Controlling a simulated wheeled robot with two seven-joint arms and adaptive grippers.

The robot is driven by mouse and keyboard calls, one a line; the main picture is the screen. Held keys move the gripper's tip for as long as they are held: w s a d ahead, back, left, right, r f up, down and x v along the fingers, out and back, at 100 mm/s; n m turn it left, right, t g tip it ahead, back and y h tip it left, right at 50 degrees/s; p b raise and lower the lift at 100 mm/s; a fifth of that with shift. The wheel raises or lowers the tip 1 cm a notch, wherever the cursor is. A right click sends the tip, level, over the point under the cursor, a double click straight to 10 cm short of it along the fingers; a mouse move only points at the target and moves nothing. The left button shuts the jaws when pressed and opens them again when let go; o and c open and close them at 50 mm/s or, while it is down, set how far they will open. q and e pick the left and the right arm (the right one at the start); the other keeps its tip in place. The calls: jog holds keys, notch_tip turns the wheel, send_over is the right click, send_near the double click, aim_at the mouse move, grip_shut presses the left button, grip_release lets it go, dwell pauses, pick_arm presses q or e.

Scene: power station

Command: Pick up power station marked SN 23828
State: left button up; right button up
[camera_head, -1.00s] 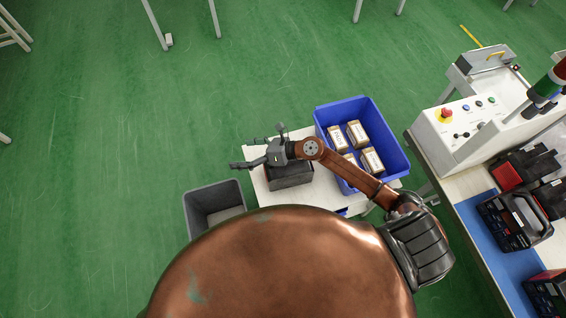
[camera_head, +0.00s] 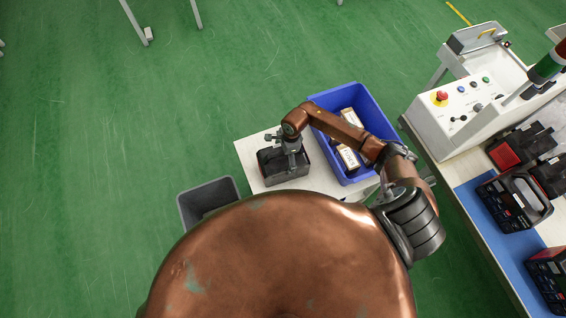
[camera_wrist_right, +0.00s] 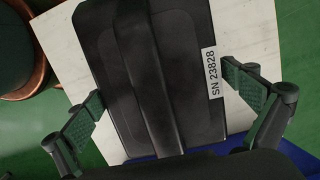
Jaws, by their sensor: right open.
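The power station (camera_head: 289,176) is a black box on the white table. In the right wrist view the power station (camera_wrist_right: 165,70) fills the middle, with a raised bar along its top and a white label (camera_wrist_right: 212,74) reading SN 23828 on its right edge. My right gripper (camera_head: 286,153) is over it, pointing down. In the wrist view the open gripper (camera_wrist_right: 168,105) has one finger pad on each side of the power station, with gaps visible and nothing gripped. My left gripper is not in view.
A blue crate (camera_head: 317,97) with several boxes stands right of the power station, under my right arm. A grey bin (camera_head: 188,206) stands to the left. More black and red power stations (camera_head: 512,208) lie on the workbench (camera_head: 463,192) at right. Green floor is open.

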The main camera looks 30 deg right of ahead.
jog(key=shift+a+f, duration=0.15)
jog(key=shift+f, duration=0.9)
jog(key=shift+f+b, duration=0.25)
jog(key=shift+b, duration=0.15)
jog(key=c, duration=1.8)
jog(key=shift+o, duration=0.2)
jog(key=shift+w+a+r, duration=0.1)
jog(key=shift+w+r, duration=0.1)
